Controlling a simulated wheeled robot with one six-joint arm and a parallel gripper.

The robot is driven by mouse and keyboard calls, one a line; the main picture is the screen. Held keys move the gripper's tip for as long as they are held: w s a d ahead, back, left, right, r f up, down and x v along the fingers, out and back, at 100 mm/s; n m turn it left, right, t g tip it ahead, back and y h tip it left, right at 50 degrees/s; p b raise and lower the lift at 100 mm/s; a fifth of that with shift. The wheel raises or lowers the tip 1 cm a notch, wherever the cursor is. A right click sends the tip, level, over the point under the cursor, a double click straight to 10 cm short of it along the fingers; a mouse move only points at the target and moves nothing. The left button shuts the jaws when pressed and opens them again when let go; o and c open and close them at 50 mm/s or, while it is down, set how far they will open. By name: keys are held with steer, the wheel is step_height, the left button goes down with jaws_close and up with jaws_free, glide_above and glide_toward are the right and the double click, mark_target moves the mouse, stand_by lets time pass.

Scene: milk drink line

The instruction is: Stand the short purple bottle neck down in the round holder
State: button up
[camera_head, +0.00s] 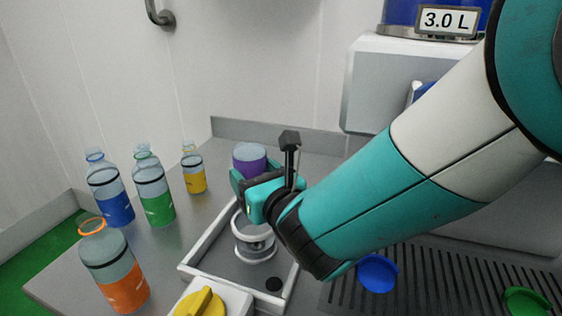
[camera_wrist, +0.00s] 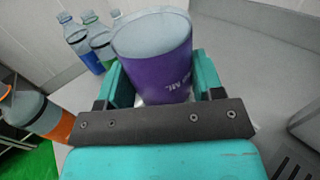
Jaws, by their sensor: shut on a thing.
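The short purple bottle (camera_head: 249,161) is upside down, its pale flat base facing up and its neck end hidden below by my gripper. In the wrist view the bottle (camera_wrist: 160,62) stands between both fingers and looks close to upright. My gripper (camera_head: 248,184) is shut on its side. The round holder (camera_head: 256,252), a white ringed stand, is in the shallow tray, just below my gripper. Its top is partly hidden, so I cannot tell whether the neck touches it.
Blue (camera_head: 113,205), green (camera_head: 156,201) and yellow (camera_head: 194,178) bottles stand at the left, with an orange bottle (camera_head: 119,275) nearer. The pale tray rim (camera_head: 205,281) surrounds the holder. A yellow knob (camera_head: 200,303) is in front. Blue (camera_head: 378,274) and green (camera_head: 525,302) discs lie on the grate.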

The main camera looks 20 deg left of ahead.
steer(key=shift+f+b, duration=1.35)
steer(key=shift+f, duration=0.75)
steer(key=shift+f, duration=0.1)
steer(key=shift+f+b, duration=1.2)
steer(key=shift+f, duration=0.85)
steer(key=o, duration=1)
steer(key=shift+o, duration=0.7)
